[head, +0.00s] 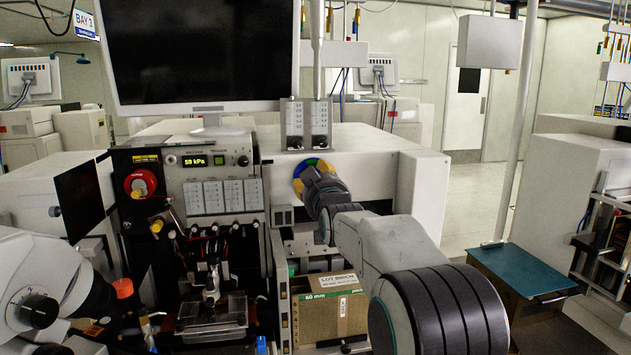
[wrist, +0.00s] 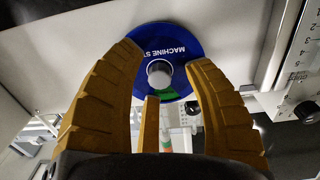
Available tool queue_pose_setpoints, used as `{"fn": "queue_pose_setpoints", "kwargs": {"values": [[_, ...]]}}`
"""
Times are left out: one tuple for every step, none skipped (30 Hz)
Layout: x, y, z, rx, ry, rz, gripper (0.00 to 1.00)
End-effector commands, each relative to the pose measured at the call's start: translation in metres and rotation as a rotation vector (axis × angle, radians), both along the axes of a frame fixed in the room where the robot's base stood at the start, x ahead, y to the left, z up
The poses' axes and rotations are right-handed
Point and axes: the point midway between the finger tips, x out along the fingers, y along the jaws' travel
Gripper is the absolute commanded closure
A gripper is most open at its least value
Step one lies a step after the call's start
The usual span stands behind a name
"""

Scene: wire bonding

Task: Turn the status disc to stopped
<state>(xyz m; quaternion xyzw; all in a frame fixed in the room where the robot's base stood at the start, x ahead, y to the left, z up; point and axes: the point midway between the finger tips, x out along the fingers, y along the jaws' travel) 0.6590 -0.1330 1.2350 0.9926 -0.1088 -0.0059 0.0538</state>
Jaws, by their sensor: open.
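The status disc (head: 299,171) is on the white front panel of the machine in the head view, partly hidden behind my gripper (head: 318,182). In the wrist view the disc (wrist: 183,38) shows a blue face with white letters reading "MACHINE ST", the rest cut off by a finger. A green section shows at its lower edge. A grey round knob (wrist: 160,73) is at its centre.
A white scale bracket (wrist: 297,60) stands close to the right of the fingers in the wrist view. In the head view, a control panel with a pressure display (head: 195,161) is to the left, and a cardboard box (head: 330,305) sits below my arm.

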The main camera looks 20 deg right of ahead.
Motion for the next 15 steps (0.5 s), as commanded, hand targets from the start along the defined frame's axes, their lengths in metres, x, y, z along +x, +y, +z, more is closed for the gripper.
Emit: {"fn": "queue_pose_setpoints", "kwargs": {"values": [[-0.0001,0.0,0.0,0.0,0.0,0.0,0.57],[-0.0001,0.0,0.0001,0.0,0.0,0.0,0.6],[-0.0002,0.0001,0.0001,0.0,0.0,0.0,0.63],[-0.0002,0.0001,0.0001,0.0,0.0,0.0,0.66],[-0.0002,0.0001,0.0001,0.0,0.0,0.0,0.69],[-0.0002,0.0001,0.0001,0.0,0.0,0.0,0.72],[-0.0002,0.0001,0.0001,0.0,0.0,0.0,0.75],[-0.0002,0.0001,0.0001,0.0,0.0,0.0,0.78],[-0.0002,0.0001,0.0001,0.0,0.0,0.0,0.81],[-0.0003,0.0001,0.0001,0.0,0.0,0.0,0.84],[-0.0003,0.0001,0.0001,0.0,0.0,0.0,0.87],[-0.0003,0.0001,0.0002,0.0,0.0,0.0,0.9],[-0.0003,0.0001,0.0002,0.0,0.0,0.0,0.93],[-0.0003,0.0001,0.0002,0.0,0.0,0.0,0.95],[-0.0003,0.0001,0.0003,0.0,0.0,0.0,0.99]]}}
